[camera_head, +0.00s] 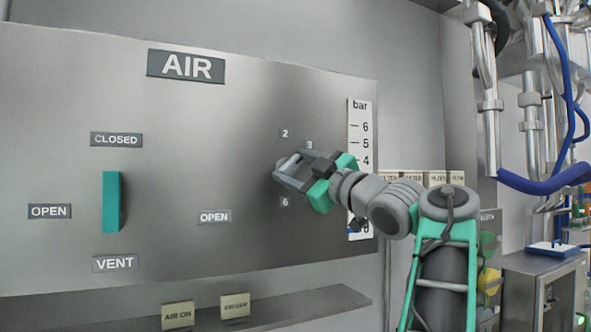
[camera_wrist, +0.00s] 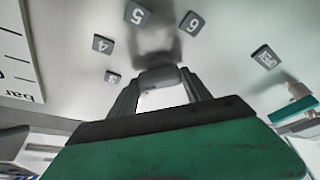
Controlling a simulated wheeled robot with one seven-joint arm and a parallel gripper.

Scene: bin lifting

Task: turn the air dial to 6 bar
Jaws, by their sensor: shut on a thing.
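The air dial (camera_wrist: 160,77) is a grey knob on the steel panel, seen between my fingers in the wrist view. Number plates 3 (camera_wrist: 113,77), 4 (camera_wrist: 102,44), 5 (camera_wrist: 137,13) and 6 (camera_wrist: 192,22) stand around it. In the head view, my gripper (camera_head: 284,170) is shut on the dial and hides much of it. Plates 2 (camera_head: 285,133), 3 (camera_head: 309,145) and 6 (camera_head: 285,201) show there. I cannot tell which number the dial points to. The bar scale (camera_head: 361,125) is right of the dial, its lower part mostly behind my arm.
A teal lever (camera_head: 112,202) stands upright on the panel at the left, between CLOSED, OPEN and VENT plates. Another OPEN plate (camera_head: 214,216) is left of the dial. A shelf (camera_head: 290,306) with small signs runs below. Pipes and a blue hose (camera_head: 545,184) are at the right.

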